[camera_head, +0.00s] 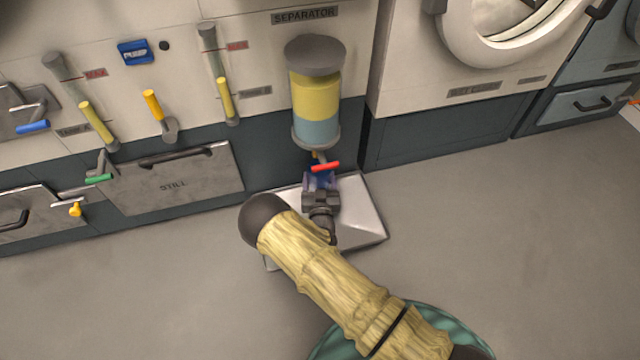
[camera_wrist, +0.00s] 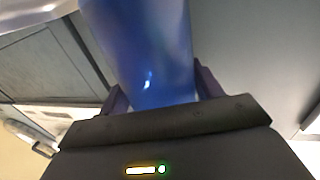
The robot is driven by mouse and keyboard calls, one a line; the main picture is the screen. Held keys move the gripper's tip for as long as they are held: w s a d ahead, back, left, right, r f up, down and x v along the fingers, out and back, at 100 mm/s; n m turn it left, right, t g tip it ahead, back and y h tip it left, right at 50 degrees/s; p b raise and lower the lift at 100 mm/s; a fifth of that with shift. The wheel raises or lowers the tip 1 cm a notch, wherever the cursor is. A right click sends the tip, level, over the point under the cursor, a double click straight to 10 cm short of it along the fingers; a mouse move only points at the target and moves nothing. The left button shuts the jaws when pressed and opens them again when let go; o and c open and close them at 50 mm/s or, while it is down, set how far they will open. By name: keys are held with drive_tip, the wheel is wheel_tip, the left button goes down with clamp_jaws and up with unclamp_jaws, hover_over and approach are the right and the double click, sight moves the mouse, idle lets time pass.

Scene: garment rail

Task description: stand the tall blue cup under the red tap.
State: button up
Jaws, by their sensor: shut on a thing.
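The tall blue cup (camera_wrist: 150,50) fills the middle of the wrist view, between the two fingers of my gripper (camera_wrist: 160,95). My gripper is shut on it. In the head view my gripper (camera_head: 320,185) is below the red tap (camera_head: 325,166), over a pale tray (camera_head: 362,205) on the floor. Only a small blue part of the cup (camera_head: 318,168) shows there, just behind and below the red tap handle. The tap sits at the bottom of the separator tank (camera_head: 316,95), which holds yellow over blue liquid. Whether the cup's base touches the tray is hidden.
The machine wall stands behind, with a still door (camera_head: 175,180), yellow-handled levers (camera_head: 98,125), a green tap handle (camera_head: 99,178) and a blue one (camera_head: 33,127) at the left. A dry-cleaning drum door (camera_head: 510,30) is at the upper right. The grey floor (camera_head: 500,240) at the right is clear.

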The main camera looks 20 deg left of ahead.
drive_tip(key=shift+s+a+f, duration=0.1)
drive_tip(key=shift+s+a, duration=0.2)
drive_tip(key=shift+a, duration=0.15)
drive_tip(key=shift+d+f, duration=0.1)
drive_tip(key=shift+f, duration=0.25)
drive_tip(key=shift+w+f, duration=0.1)
drive_tip(key=shift+f, duration=0.15)
drive_tip(key=o, duration=1)
drive_tip(key=shift+f+b, duration=0.15)
drive_tip(key=shift+b, duration=0.15)
drive_tip(key=shift+r+p, duration=0.3)
drive_tip(key=shift+r, duration=0.2)
drive_tip(key=shift+s+d+r+p, duration=0.2)
drive_tip(key=shift+s+p, duration=0.1)
drive_tip(key=shift+p, duration=0.1)
drive_tip(key=p+v, duration=0.4)
drive_tip(key=v, duration=0.2)
drive_tip(key=shift+s+d, duration=0.1)
drive_tip(key=shift+s, duration=0.3)
